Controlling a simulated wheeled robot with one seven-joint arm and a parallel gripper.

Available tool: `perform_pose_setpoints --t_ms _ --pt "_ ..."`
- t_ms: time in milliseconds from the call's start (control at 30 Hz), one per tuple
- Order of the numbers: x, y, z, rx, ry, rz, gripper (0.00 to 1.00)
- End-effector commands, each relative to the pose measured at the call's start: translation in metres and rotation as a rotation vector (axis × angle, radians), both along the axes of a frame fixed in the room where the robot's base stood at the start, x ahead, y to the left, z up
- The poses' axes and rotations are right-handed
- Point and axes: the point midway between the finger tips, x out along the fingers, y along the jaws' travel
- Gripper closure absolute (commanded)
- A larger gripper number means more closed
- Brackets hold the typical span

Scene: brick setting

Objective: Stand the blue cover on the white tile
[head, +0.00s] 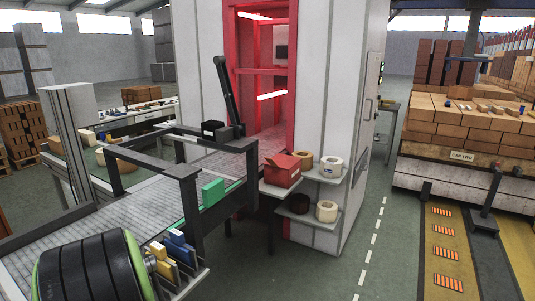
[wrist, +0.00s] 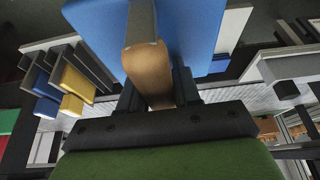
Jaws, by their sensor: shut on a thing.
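My gripper (wrist: 152,92) is shut on a tan, handle-like block (wrist: 147,72) in the wrist view. A large blue cover (wrist: 105,30) lies directly beyond the block and shows on both sides of it. The block appears joined to the cover, though the join is hidden. I cannot make out my gripper in the head view. I cannot pick out the white tile for certain in either view.
A rack with blue and yellow pieces (head: 178,243) stands at the conveyor's near end; its yellow pieces (wrist: 78,80) also show in the wrist view. A green block (head: 212,191) sits along the conveyor edge. A red box (head: 282,168) stands on a side shelf.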

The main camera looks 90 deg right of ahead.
Motion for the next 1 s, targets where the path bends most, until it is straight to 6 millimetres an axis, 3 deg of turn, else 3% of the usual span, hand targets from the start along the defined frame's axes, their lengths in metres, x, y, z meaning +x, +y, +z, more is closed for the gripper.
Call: perform_pose_setpoints --t_ms 467,667,800,1000 --pt "0.031 0.078 -0.035 -0.003 -0.003 0.137 1.00" --pt "0.051 0.132 -0.061 0.000 -0.002 0.232 1.00" --pt "0.070 0.182 -0.084 0.001 -0.002 0.316 1.00" --pt "0.091 0.233 -0.109 -0.001 -0.004 0.402 1.00"
